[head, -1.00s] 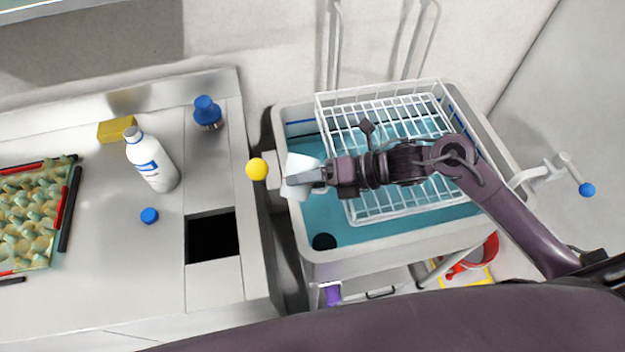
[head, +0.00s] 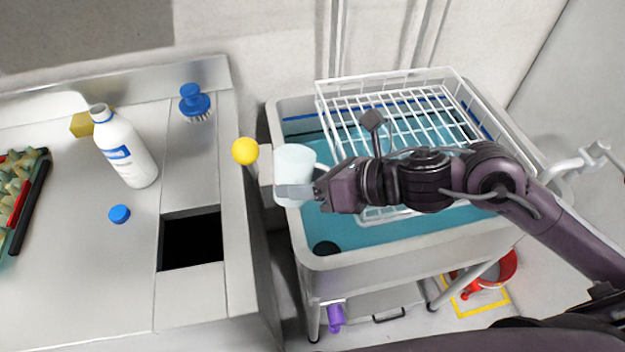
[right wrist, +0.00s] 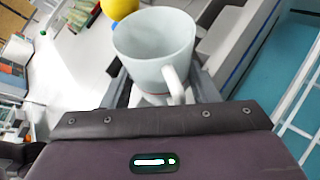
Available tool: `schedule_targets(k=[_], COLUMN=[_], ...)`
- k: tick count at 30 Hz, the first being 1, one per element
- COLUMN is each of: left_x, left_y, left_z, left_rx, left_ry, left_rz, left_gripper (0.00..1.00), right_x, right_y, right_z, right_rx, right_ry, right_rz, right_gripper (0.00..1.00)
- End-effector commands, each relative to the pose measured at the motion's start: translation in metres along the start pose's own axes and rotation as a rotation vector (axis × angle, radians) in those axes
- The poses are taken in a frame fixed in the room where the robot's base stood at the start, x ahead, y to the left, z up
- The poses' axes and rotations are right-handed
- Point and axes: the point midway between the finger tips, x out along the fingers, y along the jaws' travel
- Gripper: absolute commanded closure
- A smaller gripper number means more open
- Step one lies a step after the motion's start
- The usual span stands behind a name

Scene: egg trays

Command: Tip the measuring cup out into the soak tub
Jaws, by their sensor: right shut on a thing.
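The measuring cup (head: 296,163) is white and translucent. It is held at the left rim of the soak tub (head: 380,252), a grey-white tub with blue liquid. My right gripper (head: 297,192) is shut on the cup, and its arm reaches in from the right over the tub. In the right wrist view the cup (right wrist: 155,45) sits between the fingers with its open mouth showing and its handle toward the camera. No liquid shows inside it. My left gripper is not in view.
A white wire basket (head: 335,112) sits over the tub. A yellow ball (head: 245,151) stands at the tub's left. The counter holds a white bottle (head: 130,155), a blue cap (head: 119,214), a blue brush (head: 194,100) and a dark square opening (head: 192,240). A red bucket (head: 505,270) is on the floor.

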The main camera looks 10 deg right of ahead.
Motion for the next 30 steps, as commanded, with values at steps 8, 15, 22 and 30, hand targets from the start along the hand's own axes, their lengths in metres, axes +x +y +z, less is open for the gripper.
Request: schedule_targets(k=[8, 15, 22, 30], left_x=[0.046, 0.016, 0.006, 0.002], left_y=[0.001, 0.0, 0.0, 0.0], left_z=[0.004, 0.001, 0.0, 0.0], left_rx=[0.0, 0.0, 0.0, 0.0], left_ry=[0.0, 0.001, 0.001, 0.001], left_rz=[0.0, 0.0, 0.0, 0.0], left_gripper=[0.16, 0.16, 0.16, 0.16], right_x=[0.006, 0.004, 0.006, 0.008], right_y=[0.002, 0.008, 0.008, 0.008], right_z=[-0.016, -0.016, -0.022, -0.026], right_rx=[-0.132, -0.219, -0.295, -0.35], right_ry=[-0.039, -0.064, -0.086, -0.102], right_rz=[-0.051, -0.088, -0.121, -0.143], right_gripper=[0.71, 0.71, 0.71, 0.71])
